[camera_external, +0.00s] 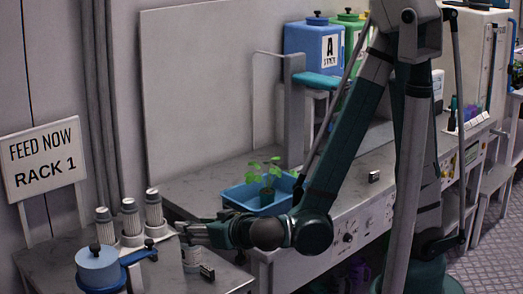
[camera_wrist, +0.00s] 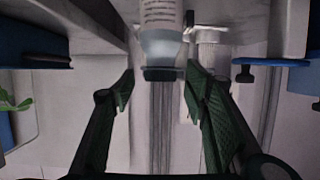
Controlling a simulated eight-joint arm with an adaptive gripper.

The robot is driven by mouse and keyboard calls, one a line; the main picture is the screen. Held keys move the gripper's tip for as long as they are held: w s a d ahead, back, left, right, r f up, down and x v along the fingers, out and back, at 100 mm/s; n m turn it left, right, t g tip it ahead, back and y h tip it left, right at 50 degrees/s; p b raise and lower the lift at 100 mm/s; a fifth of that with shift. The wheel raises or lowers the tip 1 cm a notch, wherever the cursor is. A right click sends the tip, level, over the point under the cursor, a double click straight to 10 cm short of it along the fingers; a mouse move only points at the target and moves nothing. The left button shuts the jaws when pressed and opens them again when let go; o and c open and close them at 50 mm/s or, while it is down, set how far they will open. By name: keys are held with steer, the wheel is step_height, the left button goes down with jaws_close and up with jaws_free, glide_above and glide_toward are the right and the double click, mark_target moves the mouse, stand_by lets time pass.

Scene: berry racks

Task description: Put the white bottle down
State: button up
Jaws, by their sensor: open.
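The white bottle (camera_wrist: 161,22) has printed text, a translucent neck and a dark cap. The wrist view shows it cap down at the top middle, with its far end cut off by the frame. My gripper (camera_wrist: 160,88) is open, with one finger on each side of the cap's line. The fingertips are close to the cap; I cannot tell if the right one touches it. In the external view my gripper (camera_external: 188,231) is low over the left bench, and a pale bottle-like shape (camera_external: 191,257) stands just below it.
Several white bottles (camera_external: 130,217) stand in a rack left of my gripper. A blue round container (camera_external: 97,267) is at the front left. A blue tray (camera_external: 237,187) with a seedling (camera_external: 266,178) is to the right. A sign (camera_external: 43,158) reads FEED NOW RACK 1.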

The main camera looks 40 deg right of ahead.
steer(key=shift+x, duration=1.65)
jaws_close()
steer(key=shift+r, duration=0.2)
steer(key=shift+r+p, duration=1.6)
steer(key=shift+r, duration=3.2)
